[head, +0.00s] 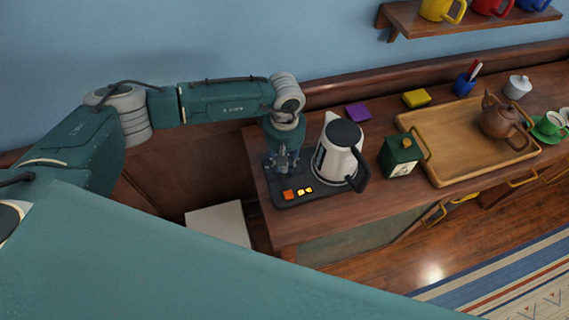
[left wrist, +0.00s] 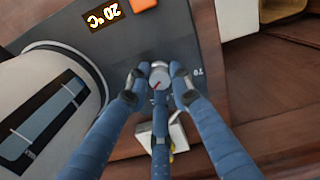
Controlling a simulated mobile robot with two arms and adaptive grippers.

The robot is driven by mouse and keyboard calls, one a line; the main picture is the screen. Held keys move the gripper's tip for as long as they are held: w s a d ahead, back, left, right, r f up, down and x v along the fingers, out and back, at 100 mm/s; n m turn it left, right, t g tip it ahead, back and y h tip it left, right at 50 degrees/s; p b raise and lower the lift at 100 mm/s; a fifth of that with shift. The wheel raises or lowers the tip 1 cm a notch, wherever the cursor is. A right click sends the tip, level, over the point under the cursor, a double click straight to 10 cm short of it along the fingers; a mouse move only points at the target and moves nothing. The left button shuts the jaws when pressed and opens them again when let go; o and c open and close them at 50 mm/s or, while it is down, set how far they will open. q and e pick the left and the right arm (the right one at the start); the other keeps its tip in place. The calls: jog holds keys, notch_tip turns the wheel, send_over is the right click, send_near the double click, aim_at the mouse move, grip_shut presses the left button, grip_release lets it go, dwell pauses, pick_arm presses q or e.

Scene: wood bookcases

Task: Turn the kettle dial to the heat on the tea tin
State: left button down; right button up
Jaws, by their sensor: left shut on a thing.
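The white and black kettle (head: 338,158) stands on its dark base (head: 322,188). It also shows in the left wrist view (left wrist: 38,105). The lit display (left wrist: 102,14) appears upside down and seems to read 20 °C. My left gripper (head: 283,165) points down at the base's left part. In the left wrist view its fingers (left wrist: 160,80) are shut on the small grey dial (left wrist: 160,75), which has a red pointer line. A mark like 70 shows beside it. The green tea tin (head: 400,157) stands right of the kettle; its pale label is too small to read. My right gripper is out of view.
A wooden tray (head: 418,118) with a brown teapot (head: 500,117) is right of the tin. Purple (head: 358,111) and yellow (head: 416,98) items lie behind. A blue pen cup (head: 464,86), white pot (head: 518,87) and green cup (head: 549,122) stand farther right.

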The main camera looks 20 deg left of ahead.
pick_arm(q)
jog(key=n+b, duration=0.3)
jog(key=n, duration=0.1)
jog(key=shift+w+f+b, duration=0.1)
jog(key=shift+w+b, duration=0.05)
jog(key=shift+b, duration=0.2)
jog(key=shift+n+b, duration=1.05)
jog(key=shift+n, duration=0.35)
jog(key=shift+r, duration=0.25)
jog(key=c, duration=1.5)
grip_release()
notch_tip(320, 180, up, 12)
jog(key=shift+f, duration=0.1)
